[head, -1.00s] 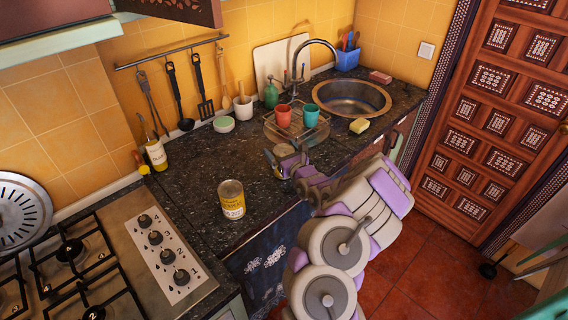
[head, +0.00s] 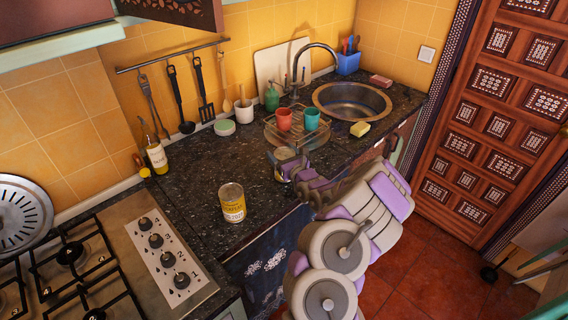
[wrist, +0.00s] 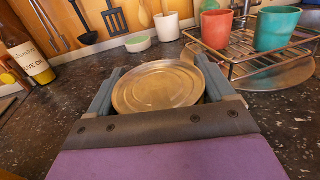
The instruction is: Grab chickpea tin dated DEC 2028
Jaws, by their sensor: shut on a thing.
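A tin with a bare metal lid (wrist: 157,86) stands between the fingers of my gripper (wrist: 158,70) in the wrist view. The fingers press on it from both sides, and its label is hidden there. In the head view this held tin (head: 284,153) is at the counter's front part, mostly covered by my gripper (head: 290,165). A second tin (head: 233,203), with a yellow and white label, stands upright and apart, to the left and nearer the stove. The print on its label is too small to read surely.
A wire dish rack (head: 297,131) with a red cup (head: 284,119) and a teal cup (head: 311,117) stands just behind my gripper. The sink (head: 352,100) is to the right. The stove (head: 150,255) and an oil bottle (head: 156,156) are to the left.

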